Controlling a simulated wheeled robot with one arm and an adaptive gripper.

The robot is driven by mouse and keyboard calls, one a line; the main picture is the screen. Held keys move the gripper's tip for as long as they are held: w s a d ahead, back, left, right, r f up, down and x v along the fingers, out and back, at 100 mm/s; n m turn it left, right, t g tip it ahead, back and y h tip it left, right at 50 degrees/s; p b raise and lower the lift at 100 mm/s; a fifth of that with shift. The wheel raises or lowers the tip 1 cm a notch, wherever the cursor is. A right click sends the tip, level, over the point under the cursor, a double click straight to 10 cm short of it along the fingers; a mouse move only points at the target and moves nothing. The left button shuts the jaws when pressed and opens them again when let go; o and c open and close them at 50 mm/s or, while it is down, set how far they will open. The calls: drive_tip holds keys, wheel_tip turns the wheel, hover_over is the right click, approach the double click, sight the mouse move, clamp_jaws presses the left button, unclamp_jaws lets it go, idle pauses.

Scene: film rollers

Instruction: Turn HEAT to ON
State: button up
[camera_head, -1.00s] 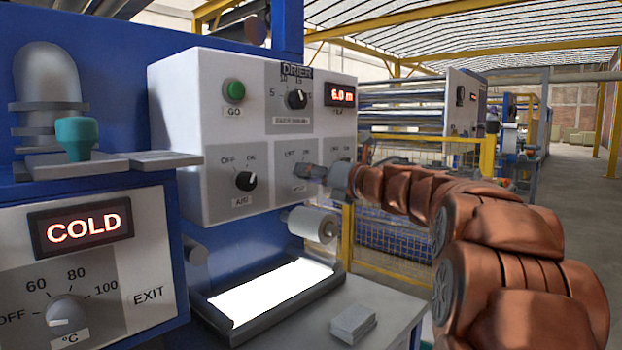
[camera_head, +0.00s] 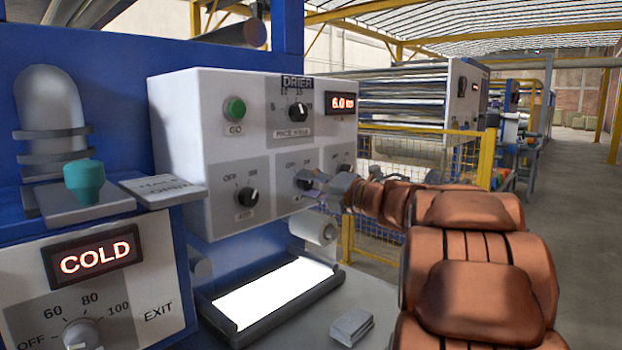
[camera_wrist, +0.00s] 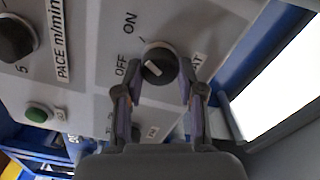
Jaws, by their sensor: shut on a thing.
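The HEAT knob (camera_wrist: 158,62) is round and dark with a pale pointer mark, on a grey panel of the drier's control box (camera_head: 180,120). In the wrist view the panel reads OFF and ON, and only "AT" of its name shows. The pointer mark looks nearer to OFF than to ON. My gripper (camera_wrist: 160,66) has one finger on each side of the knob and is shut on it. In the head view my gripper (camera_head: 318,181) reaches the panel from the right and hides much of the knob.
A similar AIR knob (camera_head: 248,196) is just left, and another panel adjoins on the right. Above are a green GO button (camera_head: 235,108), a pace knob (camera_head: 298,111) and a red display (camera_head: 342,103). A roll (camera_head: 315,228) and a lit tray (camera_head: 275,300) are below.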

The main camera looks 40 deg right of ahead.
idle(0.3)
drive_tip(key=o, duration=1.1)
drive_tip(key=shift+o, duration=0.2)
drive_tip(key=shift+s, duration=0.1)
drive_tip(key=v, duration=1.1)
drive_tip(key=shift+s+d, duration=0.2)
drive_tip(key=shift+s, duration=0.2)
